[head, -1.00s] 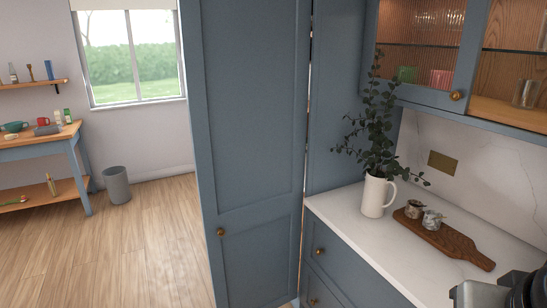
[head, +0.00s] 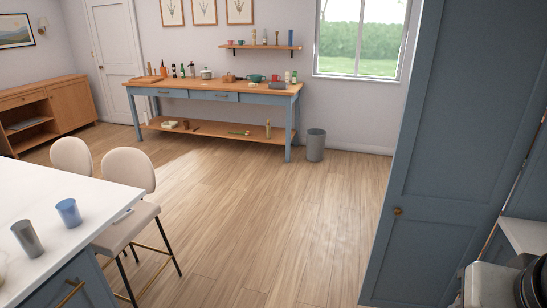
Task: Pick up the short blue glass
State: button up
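A short blue glass (head: 68,212) stands upright on the white island counter (head: 45,190) at the lower left of the head view. A taller grey tumbler (head: 27,239) stands close to it, nearer to me and to the left. A small blue thing (head: 290,36) on the far wall shelf is too small to identify. Part of my arm shows at the lower right corner, far from the blue glass. My gripper's fingers are not in view.
Two beige stools (head: 130,192) stand at the island's far right side. A wide stretch of wooden floor (head: 250,230) is clear. A tall blue cupboard (head: 450,140) is at right. A long workbench (head: 215,92) and a grey bin (head: 315,145) are by the back wall.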

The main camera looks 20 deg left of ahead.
aim_at(67, 210)
jog(key=u, duration=2.4)
jog(key=i+l+u, duration=0.4)
jog(key=i+l, duration=0.45)
jog(key=i, duration=0.45)
jog(key=i+l+u, duration=0.4)
jog(key=i+l, duration=0.75)
jog(key=l, duration=0.1)
